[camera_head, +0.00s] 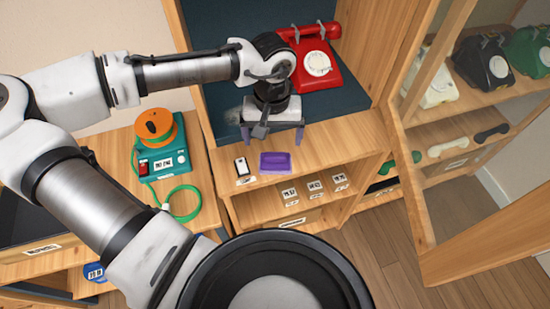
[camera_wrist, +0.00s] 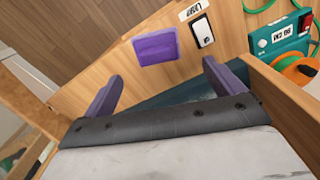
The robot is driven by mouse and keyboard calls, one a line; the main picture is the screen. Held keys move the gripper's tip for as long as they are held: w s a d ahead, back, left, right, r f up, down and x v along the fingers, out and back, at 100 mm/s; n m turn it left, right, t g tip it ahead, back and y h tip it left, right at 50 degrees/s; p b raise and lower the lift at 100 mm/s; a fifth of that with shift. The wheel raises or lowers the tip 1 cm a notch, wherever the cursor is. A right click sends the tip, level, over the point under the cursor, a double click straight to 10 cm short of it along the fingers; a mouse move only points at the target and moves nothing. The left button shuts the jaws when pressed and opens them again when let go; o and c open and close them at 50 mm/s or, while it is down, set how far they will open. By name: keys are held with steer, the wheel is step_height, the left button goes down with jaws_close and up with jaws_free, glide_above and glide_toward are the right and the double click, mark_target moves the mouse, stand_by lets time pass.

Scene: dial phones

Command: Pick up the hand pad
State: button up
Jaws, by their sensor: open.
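The hand pad (camera_head: 275,162), which I take to be the flat purple block, lies on the wooden shelf top near its front edge. It also shows in the wrist view (camera_wrist: 156,47), just beyond and between the two fingertips. My gripper (camera_head: 272,133) is open and empty, its purple fingers pointing toward the shelf front. In the wrist view my gripper (camera_wrist: 163,74) has its fingers wide apart, with a gap between them and the pad. Nothing hides the pad.
A white-and-black switch (camera_head: 242,166) lies close left of the pad. A red dial phone (camera_head: 318,62) stands behind my gripper. A teal device (camera_head: 165,158) with an orange disc and green cord sits left. An open glass door (camera_head: 420,215) is at right.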

mark_target(275, 155)
step_height(275, 155, down, 3)
steer(key=shift+r, duration=0.1)
steer(key=shift+d+f+p, duration=0.15)
steer(key=shift+f+p, duration=0.2)
steer(key=shift+f, duration=1)
steer(key=shift+d+f+p, duration=0.15)
steer(key=shift+f+p, duration=0.2)
steer(key=shift+f, duration=1)
steer(key=c, duration=1.2)
steer(key=shift+o, duration=0.2)
steer(key=shift+r, duration=0.1)
step_height(275, 155, up, 20)
steer(key=b, duration=0.1)
steer(key=shift+b, duration=0.3)
